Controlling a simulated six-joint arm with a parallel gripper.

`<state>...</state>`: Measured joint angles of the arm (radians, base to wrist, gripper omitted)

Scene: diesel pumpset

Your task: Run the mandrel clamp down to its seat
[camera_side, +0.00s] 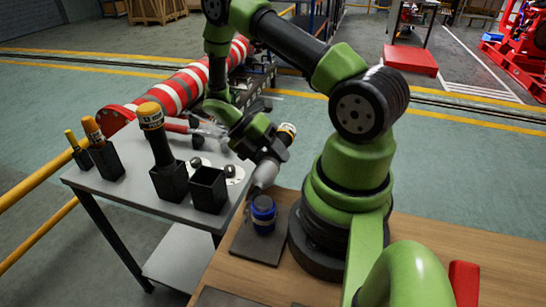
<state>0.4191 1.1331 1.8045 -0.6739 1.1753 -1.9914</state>
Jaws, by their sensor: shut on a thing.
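My gripper (262,177) is at the end of the green arm, over the right edge of the grey table. It is shut on a tool with an orange cap and a pale label (288,129), of which only the top shows clearly behind my wrist. The tool's lower part is hidden, and the finger contact is too small to see. A blue round part (263,213) with a lighter band stands upright on a dark plate (252,244), just below my gripper. I cannot tell whether anything touches it. I cannot clearly identify the mandrel clamp.
Black holders with orange-topped tools (151,116) (93,131) (71,139) stand on the grey table (135,190). One black holder (208,190) is empty. A red-and-white striped cylinder (190,85) lies behind. The wooden bench (450,245) is mostly clear at right.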

